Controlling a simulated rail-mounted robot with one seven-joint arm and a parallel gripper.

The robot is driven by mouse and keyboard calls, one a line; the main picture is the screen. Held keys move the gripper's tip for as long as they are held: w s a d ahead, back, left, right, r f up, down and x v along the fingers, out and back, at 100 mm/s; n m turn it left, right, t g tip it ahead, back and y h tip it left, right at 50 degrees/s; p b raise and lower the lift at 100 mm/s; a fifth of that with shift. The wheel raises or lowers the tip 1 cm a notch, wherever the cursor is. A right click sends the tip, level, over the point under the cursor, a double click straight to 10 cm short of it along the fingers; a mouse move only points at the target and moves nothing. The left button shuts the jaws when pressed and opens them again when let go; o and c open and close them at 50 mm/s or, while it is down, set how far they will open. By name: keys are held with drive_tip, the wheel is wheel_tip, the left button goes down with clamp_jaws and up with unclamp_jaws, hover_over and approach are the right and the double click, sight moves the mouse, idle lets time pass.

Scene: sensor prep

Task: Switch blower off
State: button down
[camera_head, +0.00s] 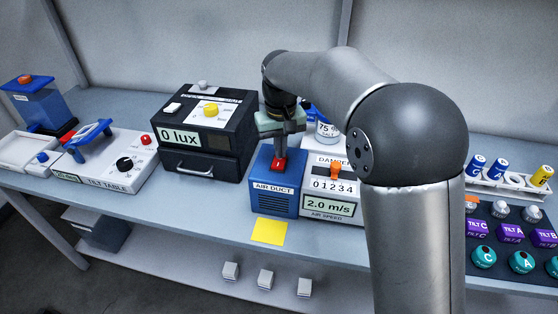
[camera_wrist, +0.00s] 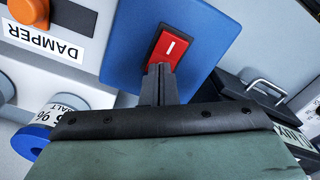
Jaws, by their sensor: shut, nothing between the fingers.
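The blower is the blue air duct box (camera_head: 263,195), labelled "AIR DUCT", in the middle of the bench in the head view. A red rocker switch (camera_wrist: 171,47) with a white "I" mark sits on its blue top face. In the head view the switch (camera_head: 280,163) shows just below my gripper. My gripper (camera_wrist: 158,70) is shut and empty, pointing at the switch. Its fingertips are at the lower end of the switch in the wrist view; I cannot tell whether they touch it. The air speed display (camera_head: 330,205) reads 2.0 m/s.
The damper unit with an orange knob (camera_head: 335,170) stands right beside the duct. A black lux box (camera_head: 205,130) stands to the left. A yellow note (camera_head: 269,231) is at the bench's front edge. A tilt table (camera_head: 105,160) is further left.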

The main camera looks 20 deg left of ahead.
wheel_tip(320, 180, up, 7)
drive_tip(key=p, duration=0.6)
idle(0.3)
drive_tip(key=shift+f, duration=0.1)
idle(0.3)
drive_tip(key=s+d+r+m, duration=0.15)
drive_tip(key=s+d, duration=0.35)
drive_tip(key=d, duration=0.5)
drive_tip(key=s+d+r+m, duration=0.15)
drive_tip(key=s+d, duration=0.35)
drive_tip(key=d, duration=0.6)
drive_tip(key=s+d+f+m, duration=0.1)
drive_tip(key=s+d+f, duration=0.2)
drive_tip(key=s+d, duration=0.2)
drive_tip(key=s+d+f+m, duration=0.2)
drive_tip(key=s+d, duration=0.3)
drive_tip(key=s, duration=0.5)
drive_tip(key=shift+f+m+t, duration=0.3)
drive_tip(key=shift+f+t, duration=0.1)
drive_tip(key=shift+f, duration=0.4)
